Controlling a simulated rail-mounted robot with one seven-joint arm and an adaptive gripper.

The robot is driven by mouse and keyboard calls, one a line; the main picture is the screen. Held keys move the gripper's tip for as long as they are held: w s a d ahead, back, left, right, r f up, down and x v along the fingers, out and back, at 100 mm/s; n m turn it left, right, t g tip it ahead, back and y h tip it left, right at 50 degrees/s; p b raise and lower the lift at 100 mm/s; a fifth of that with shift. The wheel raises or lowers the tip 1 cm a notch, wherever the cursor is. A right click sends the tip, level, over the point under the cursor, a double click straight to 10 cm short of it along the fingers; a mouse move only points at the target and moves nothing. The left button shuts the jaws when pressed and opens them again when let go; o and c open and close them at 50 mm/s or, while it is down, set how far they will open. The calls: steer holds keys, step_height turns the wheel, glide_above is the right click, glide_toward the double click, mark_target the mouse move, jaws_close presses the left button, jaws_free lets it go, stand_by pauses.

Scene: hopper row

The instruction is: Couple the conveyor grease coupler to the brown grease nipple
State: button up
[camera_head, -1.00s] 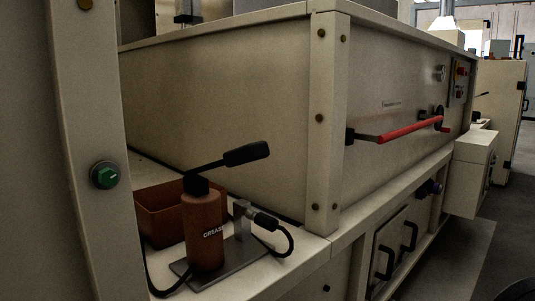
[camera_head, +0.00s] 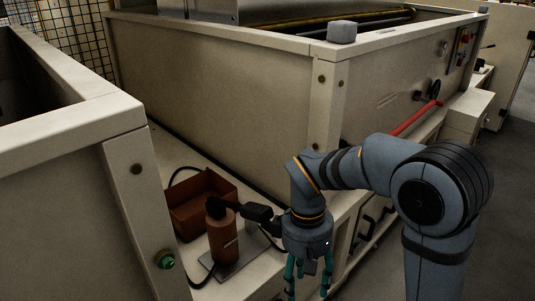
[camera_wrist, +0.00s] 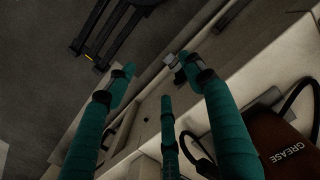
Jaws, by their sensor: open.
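The brown grease pump (camera_head: 222,243), with a black lever, stands on a grey plate (camera_head: 228,272) on the ledge. In the wrist view its GREASE-marked body (camera_wrist: 275,145) is at the lower right. The coupler cannot be made out for sure in the head view, where my arm covers the plate's right side. In the wrist view a black hose (camera_wrist: 302,92) loops near the pump. My gripper (camera_head: 308,280), with teal fingers, points down to the right of the pump. In the wrist view its fingers (camera_wrist: 155,78) are apart with nothing held. I cannot pick out the brown nipple.
A brown open tray (camera_head: 182,222) sits behind the pump. A large beige hopper (camera_head: 210,85) rises behind the ledge, with a red handle (camera_head: 415,119) on its side. A beige post with a green knob (camera_head: 165,260) stands at left. Floor at right is clear.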

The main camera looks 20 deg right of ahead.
steer(key=w+a+r+n+t+p, duration=0.1)
steer(key=w+a+r+p, duration=0.1)
steer(key=w+r+p, duration=0.65)
steer(key=w+a+r+p, duration=0.1)
steer(key=w+r+p, duration=0.4)
steer(key=w+p, duration=0.55)
steer(key=f, duration=0.9)
steer(key=shift+s+a+f, duration=0.15)
steer(key=shift+s+f, duration=0.1)
steer(key=shift+f, duration=0.1)
steer(key=shift+c, duration=0.5)
steer(key=c, duration=1.1)
steer(key=shift+c, duration=0.5)
jaws_close()
